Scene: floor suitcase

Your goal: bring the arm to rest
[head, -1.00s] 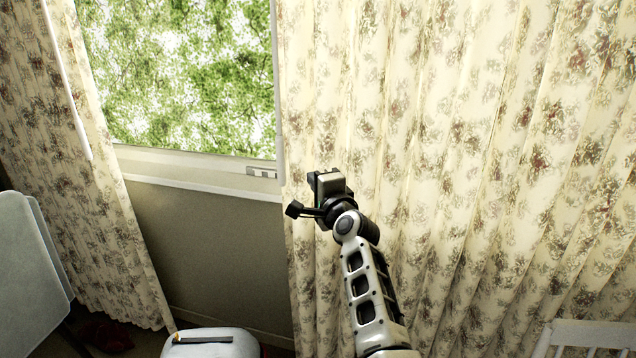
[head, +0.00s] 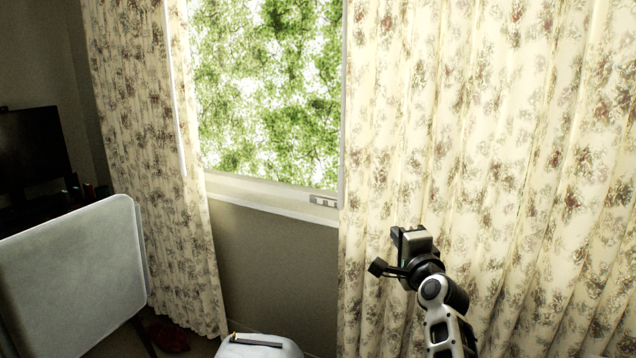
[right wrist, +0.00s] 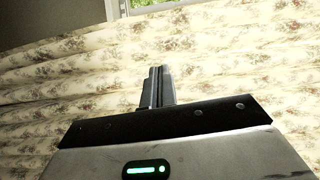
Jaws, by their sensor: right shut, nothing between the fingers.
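My right arm rises from the lower right of the head view in front of the curtain. Its gripper (head: 411,242) is raised, pointing up and away, and holds nothing. In the right wrist view the fingers (right wrist: 157,88) are together, with only curtain behind them. My left gripper is in neither view. The suitcase (head: 262,347) is a pale, rounded shape with a dark handle at the bottom edge of the head view; most of it is cut off.
Floral curtains (head: 480,130) hang behind my right gripper and left of the window (head: 265,90). A pale upright panel (head: 75,275) stands at the left, with a dark screen (head: 32,145) behind it. A red item (head: 168,337) lies on the floor.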

